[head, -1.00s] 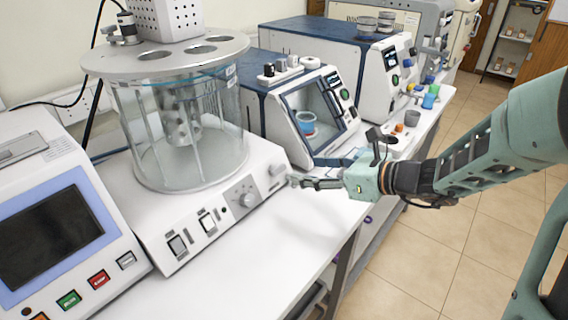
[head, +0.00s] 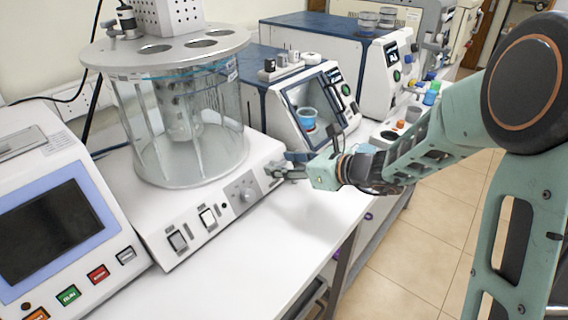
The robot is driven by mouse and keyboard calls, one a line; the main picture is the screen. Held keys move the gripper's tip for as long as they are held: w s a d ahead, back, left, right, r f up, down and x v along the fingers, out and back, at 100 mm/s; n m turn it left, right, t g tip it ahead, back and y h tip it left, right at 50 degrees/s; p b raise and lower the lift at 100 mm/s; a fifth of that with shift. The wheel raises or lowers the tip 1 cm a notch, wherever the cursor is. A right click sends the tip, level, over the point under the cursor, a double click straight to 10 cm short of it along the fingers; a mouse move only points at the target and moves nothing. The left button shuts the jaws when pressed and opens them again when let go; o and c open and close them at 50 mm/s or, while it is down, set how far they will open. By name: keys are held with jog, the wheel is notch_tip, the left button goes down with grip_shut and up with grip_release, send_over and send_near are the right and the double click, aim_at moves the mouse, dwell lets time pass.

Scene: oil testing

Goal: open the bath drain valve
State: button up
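The bath is a clear glass cylinder (head: 185,120) under a round metal lid (head: 165,52), standing on a white base unit (head: 165,215). The base's sloped front has switches and a round grey knob (head: 246,195). My gripper (head: 272,170) comes in from the right, with its fingertips at the right end of this front panel. The fingertips overlap the small grey fitting there, which I take to be the drain valve; the fingers mostly hide it. I cannot tell whether they touch it or how far apart they are.
A white instrument with a dark screen (head: 50,230) stands at left. A blue-topped instrument (head: 270,75) with a blue cup (head: 306,119) stands just behind my gripper. Small coloured containers (head: 431,95) stand farther back. The white bench front (head: 270,255) is clear.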

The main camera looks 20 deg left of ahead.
jog(key=c, duration=0.8)
jog(key=shift+c, duration=0.2)
jog(key=shift+b, duration=0.4)
jog(key=n+b, duration=0.2)
jog(key=b, duration=0.1)
jog(key=shift+f+n+b, duration=0.25)
jog(key=shift+n+b, duration=0.05)
jog(key=shift+n, duration=0.1)
jog(key=n+b, duration=0.4)
jog(key=shift+s+g+b, duration=0.1)
jog(key=shift+g+b, duration=0.2)
jog(key=shift+g, duration=0.1)
jog(key=n+b, duration=0.6)
jog(key=b, duration=0.1)
jog(key=shift+s+f+g, duration=0.15)
jog(key=shift+g, duration=0.15)
jog(key=n+b, duration=0.4)
jog(key=n, duration=0.1)
jog(key=shift+n+h+b, duration=0.3)
jog(key=shift+b, duration=0.05)
jog(key=shift+s, duration=0.1)
